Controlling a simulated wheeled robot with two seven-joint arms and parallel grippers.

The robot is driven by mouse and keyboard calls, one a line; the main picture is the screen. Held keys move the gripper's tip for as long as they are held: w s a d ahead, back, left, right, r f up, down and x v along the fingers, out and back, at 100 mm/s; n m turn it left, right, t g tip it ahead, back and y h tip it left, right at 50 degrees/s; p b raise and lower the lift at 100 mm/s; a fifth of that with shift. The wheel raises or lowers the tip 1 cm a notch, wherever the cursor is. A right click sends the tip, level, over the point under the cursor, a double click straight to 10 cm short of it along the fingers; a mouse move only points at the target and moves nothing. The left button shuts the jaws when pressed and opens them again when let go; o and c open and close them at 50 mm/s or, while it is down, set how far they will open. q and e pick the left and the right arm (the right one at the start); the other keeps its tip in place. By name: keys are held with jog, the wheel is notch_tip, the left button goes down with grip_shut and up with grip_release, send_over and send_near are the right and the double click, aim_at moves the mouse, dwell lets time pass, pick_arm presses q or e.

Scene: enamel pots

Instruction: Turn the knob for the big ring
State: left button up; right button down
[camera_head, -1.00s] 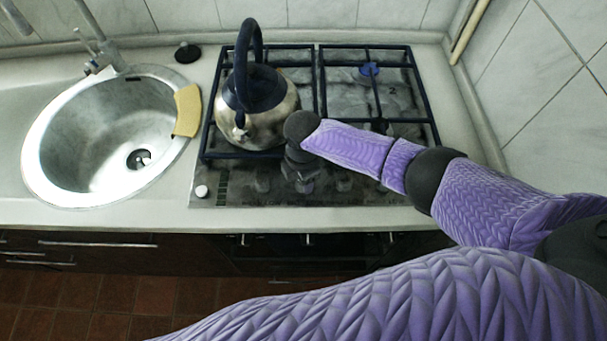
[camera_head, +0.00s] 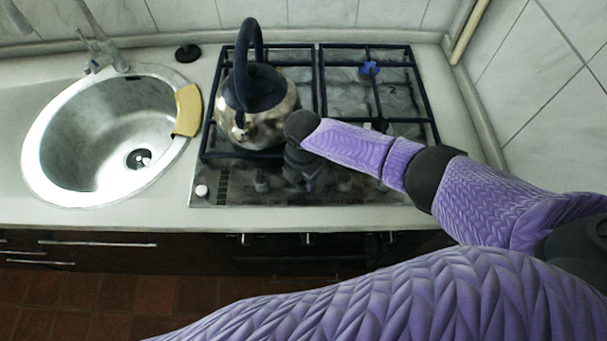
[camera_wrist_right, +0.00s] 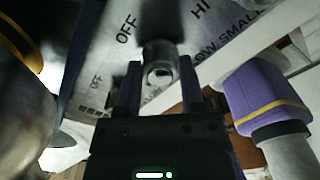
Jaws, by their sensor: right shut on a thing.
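The gas hob's front panel (camera_head: 225,190) carries a row of knobs. My right gripper (camera_head: 305,184) is over this row, just in front of the kettle, and hides the knob under it. In the right wrist view my right gripper (camera_wrist_right: 160,80) is shut on a grey knob (camera_wrist_right: 158,60), with one finger on each side of it. Printed words "OFF", "HI" and "LOW SMALL" show around the knob. Which ring the held knob serves cannot be told. My left gripper is not in view.
A steel kettle (camera_head: 272,118) with a dark handle stands on the left grate, close to my right wrist. The right grate is empty, with a blue burner part (camera_head: 369,69) at the back. A sink (camera_head: 80,150) with a yellow cloth (camera_head: 188,110) is at left.

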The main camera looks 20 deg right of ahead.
jog(key=shift+c, duration=2)
grip_release()
jog(key=shift+o, duration=1)
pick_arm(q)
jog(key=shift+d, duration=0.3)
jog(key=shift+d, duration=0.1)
pick_arm(e)
notch_tip(320, 180, up, 9)
jog(key=p, duration=0.3)
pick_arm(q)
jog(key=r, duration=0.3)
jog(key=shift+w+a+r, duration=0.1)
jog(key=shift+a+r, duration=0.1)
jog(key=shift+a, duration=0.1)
pick_arm(e)
jog(key=shift+r, duration=0.5)
